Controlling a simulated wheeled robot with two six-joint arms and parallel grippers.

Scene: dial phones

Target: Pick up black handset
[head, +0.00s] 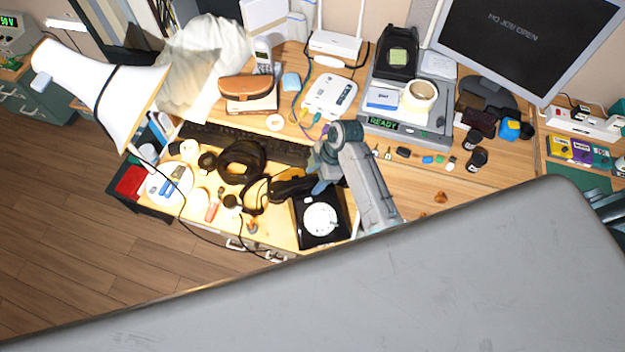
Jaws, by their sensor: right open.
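A black dial phone (317,230) with a white round dial sits on the front part of the wooden desk. A black handset (288,189) lies at the phone's upper left edge. I cannot tell whether it rests on the phone's cradle. My right gripper (322,184) is open, close to the right end of the handset and above the top of the phone. Whether its fingers touch the handset is not clear. My right arm hides part of the desk to the right of the phone. My left gripper is not in view.
Black headphones (243,163) and a dark cable lie left of the handset. A black keyboard (285,151) is behind it. A large grey surface (400,285) covers the picture's lower part.

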